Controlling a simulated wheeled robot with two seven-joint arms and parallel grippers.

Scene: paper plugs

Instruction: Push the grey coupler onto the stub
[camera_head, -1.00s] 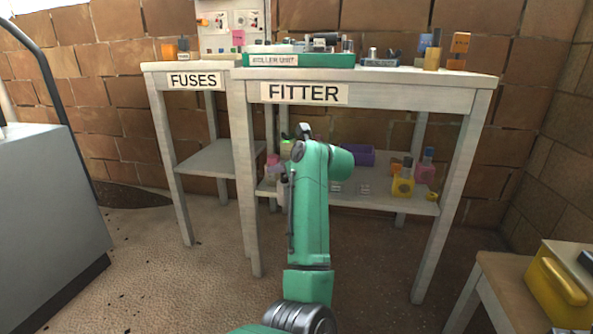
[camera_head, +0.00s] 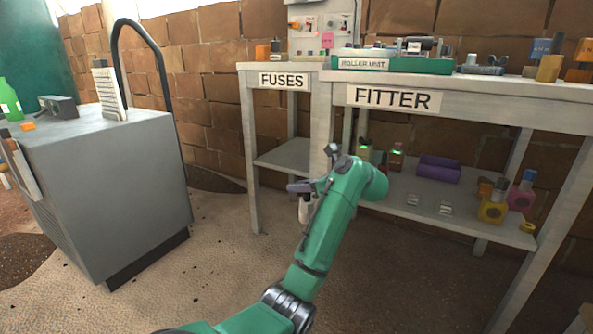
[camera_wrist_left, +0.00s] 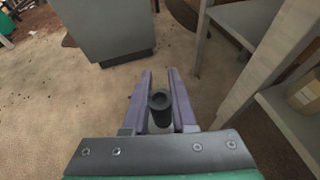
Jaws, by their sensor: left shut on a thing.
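My left gripper (camera_head: 301,187) is in front of the two tables, below the height of their tops. Its purple fingers also show in the left wrist view (camera_wrist_left: 160,100), shut on a dark grey hollow cylinder (camera_wrist_left: 160,107), which looks like the grey coupler. The cylinder's open round end faces the wrist camera, and bare floor lies beyond it. In the head view a pale piece hangs under the fingers, too small to make out well. I cannot pick out the stub. A roller unit (camera_head: 394,64) in a green tray stands on the FITTER table. My right gripper is not in view.
The FITTER table (camera_head: 470,88) holds several small parts, with more on its lower shelf (camera_head: 400,200). The FUSES table (camera_head: 254,67) adjoins it on the left. A grey cabinet (camera_head: 110,190) with a black rail stands at left. Open floor (camera_head: 230,270) lies between cabinet and tables.

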